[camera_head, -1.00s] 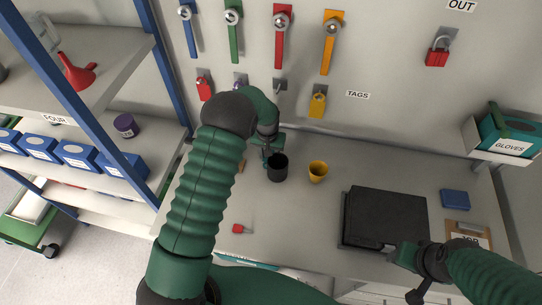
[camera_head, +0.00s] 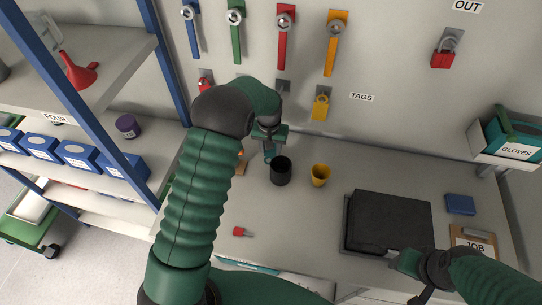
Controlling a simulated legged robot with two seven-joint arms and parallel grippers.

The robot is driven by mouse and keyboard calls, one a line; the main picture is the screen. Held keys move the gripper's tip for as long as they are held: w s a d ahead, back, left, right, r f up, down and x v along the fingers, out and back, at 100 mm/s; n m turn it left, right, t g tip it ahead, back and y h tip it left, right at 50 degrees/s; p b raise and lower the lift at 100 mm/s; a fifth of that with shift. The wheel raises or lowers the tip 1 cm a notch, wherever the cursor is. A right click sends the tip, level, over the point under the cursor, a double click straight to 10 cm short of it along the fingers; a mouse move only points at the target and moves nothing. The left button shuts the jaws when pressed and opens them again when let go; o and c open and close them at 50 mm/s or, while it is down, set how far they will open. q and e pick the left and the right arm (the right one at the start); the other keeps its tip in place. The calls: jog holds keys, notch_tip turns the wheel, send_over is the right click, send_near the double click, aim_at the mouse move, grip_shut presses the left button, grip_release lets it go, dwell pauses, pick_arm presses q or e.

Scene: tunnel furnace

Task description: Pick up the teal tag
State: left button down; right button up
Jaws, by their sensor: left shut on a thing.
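My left gripper (camera_head: 268,143) is above the back of the bench, just left of and behind the black cup (camera_head: 281,172). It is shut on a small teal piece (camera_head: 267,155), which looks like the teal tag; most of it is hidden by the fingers. My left forearm covers part of the bench and wall around it. My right gripper (camera_head: 412,277) is at the lower right, by the front corner of the black case, and its jaws are not clear.
A yellow cup (camera_head: 320,175) stands right of the black cup. A black case (camera_head: 388,222), a blue box (camera_head: 460,204) and a clipboard (camera_head: 473,240) lie to the right. A red tag-like item (camera_head: 242,232) lies near the front. Padlocks hang on the back wall.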

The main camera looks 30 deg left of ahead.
aim_at(270, 155)
pick_arm(q)
jog(key=r, duration=0.4)
jog(key=r+b, duration=0.1)
jog(key=r, duration=0.1)
jog(key=shift+s+d+r, duration=0.1)
jog(key=shift+s+r, duration=0.05)
jog(key=shift+s, duration=0.25)
jog(key=s+d+b, duration=0.1)
jog(key=s+d, duration=0.1)
jog(key=s, duration=0.7)
jog(key=s+d+b, duration=0.2)
jog(key=s, duration=0.7)
jog(key=shift+s+d, duration=0.15)
jog(key=shift+d, duration=0.25)
